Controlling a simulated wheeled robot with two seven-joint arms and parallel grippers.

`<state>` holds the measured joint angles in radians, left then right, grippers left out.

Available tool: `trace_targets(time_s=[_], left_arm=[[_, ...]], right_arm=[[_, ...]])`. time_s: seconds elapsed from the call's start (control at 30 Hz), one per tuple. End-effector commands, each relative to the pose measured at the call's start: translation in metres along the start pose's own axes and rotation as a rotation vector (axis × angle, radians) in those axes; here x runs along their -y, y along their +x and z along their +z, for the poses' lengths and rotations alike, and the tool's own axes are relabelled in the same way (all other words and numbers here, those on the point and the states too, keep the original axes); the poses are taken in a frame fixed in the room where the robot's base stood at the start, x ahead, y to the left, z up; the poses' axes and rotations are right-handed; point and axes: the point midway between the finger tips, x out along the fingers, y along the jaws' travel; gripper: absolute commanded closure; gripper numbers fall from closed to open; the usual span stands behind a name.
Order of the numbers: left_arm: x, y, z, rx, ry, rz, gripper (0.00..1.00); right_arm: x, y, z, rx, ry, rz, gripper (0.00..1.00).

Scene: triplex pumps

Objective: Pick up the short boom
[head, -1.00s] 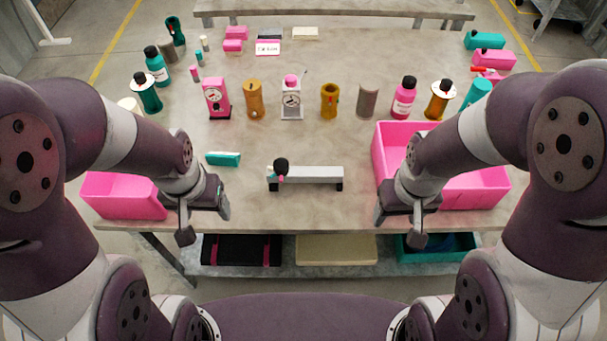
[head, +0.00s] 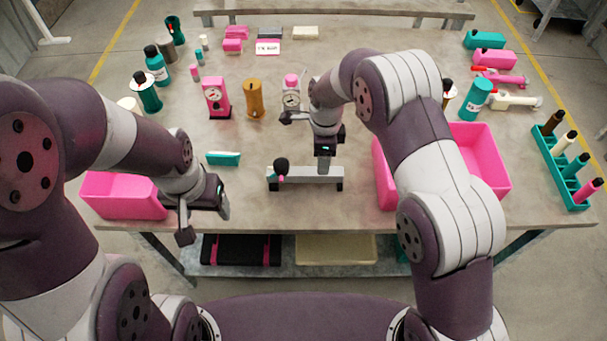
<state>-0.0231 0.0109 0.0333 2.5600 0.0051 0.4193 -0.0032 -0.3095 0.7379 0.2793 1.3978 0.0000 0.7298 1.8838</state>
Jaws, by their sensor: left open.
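No object can be told for certain as the short boom. A grey bar on dark feet (head: 312,175) stands at the table's front middle, with a small black-headed piece (head: 281,166) at its left end. My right gripper (head: 306,141) is over the table, just behind and above the bar. Its fingers look spread, with nothing visible between them. My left gripper (head: 205,222) is open and empty near the front edge, beside the left pink bin.
A pink bin (head: 122,196) stands at the front left, another (head: 482,160) at the right, partly behind my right arm. A teal block (head: 223,158) lies left of the bar. A pink gauge (head: 216,97) and ochre cylinder (head: 253,98) stand behind. A teal rack (head: 565,168) is far right.

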Motion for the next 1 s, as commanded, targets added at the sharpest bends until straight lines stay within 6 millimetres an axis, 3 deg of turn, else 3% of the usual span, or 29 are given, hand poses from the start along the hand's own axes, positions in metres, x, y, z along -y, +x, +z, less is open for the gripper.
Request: trace_targets(time_s=[0.4,0.67,0.77,0.87,0.9,1.0], left_arm=[[0.0,0.0,0.0,0.0,0.0,0.0,0.3],[0.0,0.0,0.0,0.0,0.0,0.0,0.3],[0.0,0.0,0.0,0.0,0.0,0.0,0.3],[0.0,0.0,0.0,0.0,0.0,0.0,0.3],[0.0,0.0,0.0,0.0,0.0,0.0,0.3],[0.0,0.0,0.0,0.0,0.0,0.0,0.3]], right_arm=[[-0.003,0.065,0.002,0.0,-0.002,-0.001,0.36],[-0.003,0.071,0.002,0.001,-0.003,-0.004,0.36],[-0.003,0.071,0.002,0.001,-0.003,-0.004,0.62],[-0.003,0.071,0.002,0.001,-0.003,-0.003,0.95],[-0.003,0.071,0.002,0.001,-0.003,-0.003,1.0],[-0.002,0.07,0.002,0.002,-0.003,-0.005,1.0]])
